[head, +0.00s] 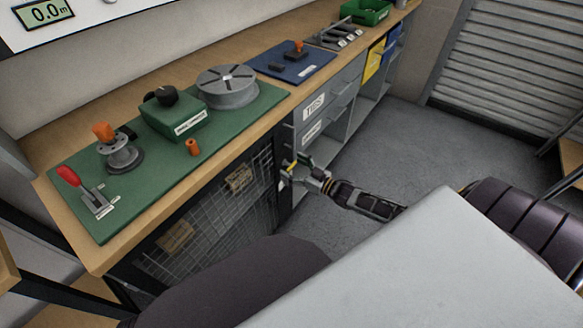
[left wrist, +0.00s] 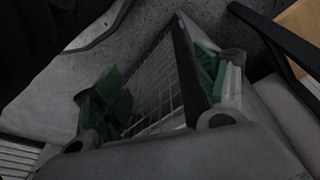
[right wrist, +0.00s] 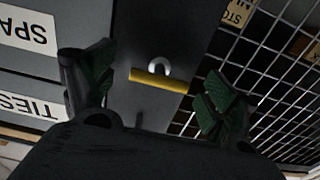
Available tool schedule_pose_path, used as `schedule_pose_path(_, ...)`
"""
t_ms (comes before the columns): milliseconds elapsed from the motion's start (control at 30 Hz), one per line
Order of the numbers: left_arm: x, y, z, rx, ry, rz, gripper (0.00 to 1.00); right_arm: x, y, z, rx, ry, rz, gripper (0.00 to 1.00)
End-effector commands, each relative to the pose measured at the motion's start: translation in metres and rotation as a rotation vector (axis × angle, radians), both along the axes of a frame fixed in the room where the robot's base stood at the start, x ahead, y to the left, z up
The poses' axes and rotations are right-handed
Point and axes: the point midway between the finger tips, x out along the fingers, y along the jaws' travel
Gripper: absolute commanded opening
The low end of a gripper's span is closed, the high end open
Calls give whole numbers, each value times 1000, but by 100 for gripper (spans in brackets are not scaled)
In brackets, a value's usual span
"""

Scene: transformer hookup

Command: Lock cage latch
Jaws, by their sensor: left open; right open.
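The cage latch shows in the right wrist view as a yellow bar (right wrist: 160,83) with a silver loop (right wrist: 158,66) above it, on a dark post. The mesh cage door (head: 212,215) is under the bench, beside the post, and appears closed. My right gripper (head: 291,171) is at the post by the cage door's right edge. In the right wrist view its open fingers (right wrist: 155,88) stand on either side of the yellow bar, apart from it. My left gripper (left wrist: 162,95) is open and empty, with a mesh panel (left wrist: 155,100) beyond its fingers. It is not visible in the head view.
Above the cage, the wooden bench carries a green mat (head: 130,190) with a red-handled lever (head: 85,190), a green box (head: 175,117) and a grey round plate (head: 227,85). Labelled grey drawers (head: 327,105) stand right of the post. The floor (head: 400,145) beyond is clear.

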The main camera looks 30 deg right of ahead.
Motion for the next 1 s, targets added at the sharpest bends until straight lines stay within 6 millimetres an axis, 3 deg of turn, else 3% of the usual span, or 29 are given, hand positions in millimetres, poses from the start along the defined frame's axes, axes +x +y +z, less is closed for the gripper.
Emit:
schedule_pose_path(500,3,-1,6,-4,-14,-1,73,7,3,0,0,1,0,86)
schedule_pose_path(900,1,0,1,0,-3,-2,73,7,3,0,0,1,0,36)
schedule_pose_path(1000,1,0,1,0,-3,-2,73,7,3,0,0,1,0,36)
